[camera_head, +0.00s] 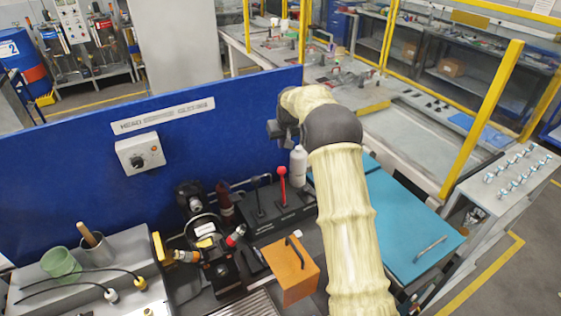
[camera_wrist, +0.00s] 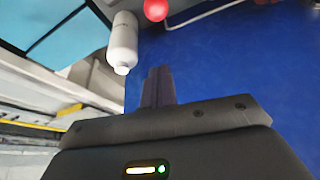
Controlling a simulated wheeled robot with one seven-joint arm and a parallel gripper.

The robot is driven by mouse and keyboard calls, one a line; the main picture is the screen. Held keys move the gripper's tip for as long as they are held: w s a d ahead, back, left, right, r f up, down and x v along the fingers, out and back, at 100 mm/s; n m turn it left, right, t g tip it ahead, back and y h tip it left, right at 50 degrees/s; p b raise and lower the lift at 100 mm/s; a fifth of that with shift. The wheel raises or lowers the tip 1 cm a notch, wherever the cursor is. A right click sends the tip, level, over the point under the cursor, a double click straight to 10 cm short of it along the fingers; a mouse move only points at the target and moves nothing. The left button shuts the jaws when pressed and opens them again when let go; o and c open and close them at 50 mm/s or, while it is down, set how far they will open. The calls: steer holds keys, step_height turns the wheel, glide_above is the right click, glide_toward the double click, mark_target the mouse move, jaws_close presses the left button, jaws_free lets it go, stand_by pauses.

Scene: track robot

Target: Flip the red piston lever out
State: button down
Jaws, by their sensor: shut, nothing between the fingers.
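The red lever (camera_head: 281,184) stands roughly upright on a black control box (camera_head: 280,210), with a round red knob on top. The knob also shows at the top edge of the wrist view (camera_wrist: 156,10); its shaft is not clear there. My gripper (camera_head: 273,129) is up near the blue panel, above the lever and apart from it. In the wrist view my gripper's fingers (camera_wrist: 158,84) are shut together with nothing between them, in front of the blue panel.
A white bottle (camera_head: 298,165) stands just right of the lever, close to my arm; it also shows in the wrist view (camera_wrist: 122,45). The blue panel (camera_head: 90,165) rises behind. A shorter black lever (camera_head: 257,198) is left of the red one. An orange block (camera_head: 290,272) sits in front.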

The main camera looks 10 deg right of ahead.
step_height(320, 180, down, 8)
steer(key=p, duration=0.7)
steer(key=shift+s+a, duration=0.2)
steer(key=shift+a, duration=0.2)
steer(key=shift+f, duration=0.1)
steer(key=shift+w+f, duration=0.1)
steer(key=shift+d, duration=0.1)
